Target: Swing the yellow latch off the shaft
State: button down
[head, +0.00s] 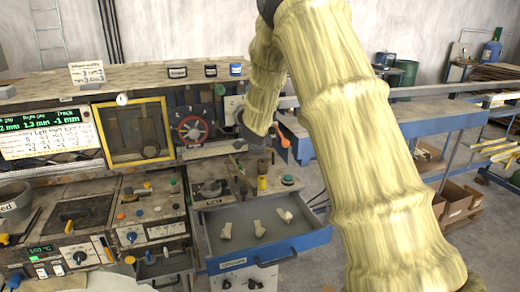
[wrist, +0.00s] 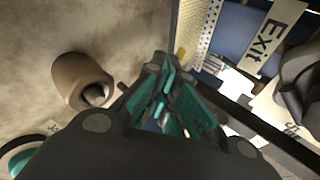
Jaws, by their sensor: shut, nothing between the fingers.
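My gripper (wrist: 166,80), with dark links and teal pads, is shut and empty in the wrist view. A small yellow piece (wrist: 181,54), possibly the latch, shows just beyond the fingertips. I cannot tell whether they touch. A tan round knob or collar with a grey end (wrist: 83,82) sticks out of the worn beige surface to the left of the fingers. I cannot tell whether it is the shaft. In the head view my arm reaches down over the bench's right side. The gripper cannot be made out clearly there, and the latch and shaft cannot be picked out.
An open blue drawer (head: 228,247) with several pale pieces juts out below the work area. In the wrist view an Exit label (wrist: 273,38) and a perforated plate (wrist: 197,30) lie to the right.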

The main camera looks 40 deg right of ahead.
jog(key=shift+r, duration=0.1)
jog(key=shift+a+r+p, duration=0.2)
jog(key=shift+p, duration=0.1)
jog(key=s+a+r+p, duration=0.3)
jog(key=a+r+p, duration=0.1)
jog(key=a+r, duration=0.2)
jog(key=shift+s+p, duration=0.3)
jog(key=shift+s, duration=0.1)
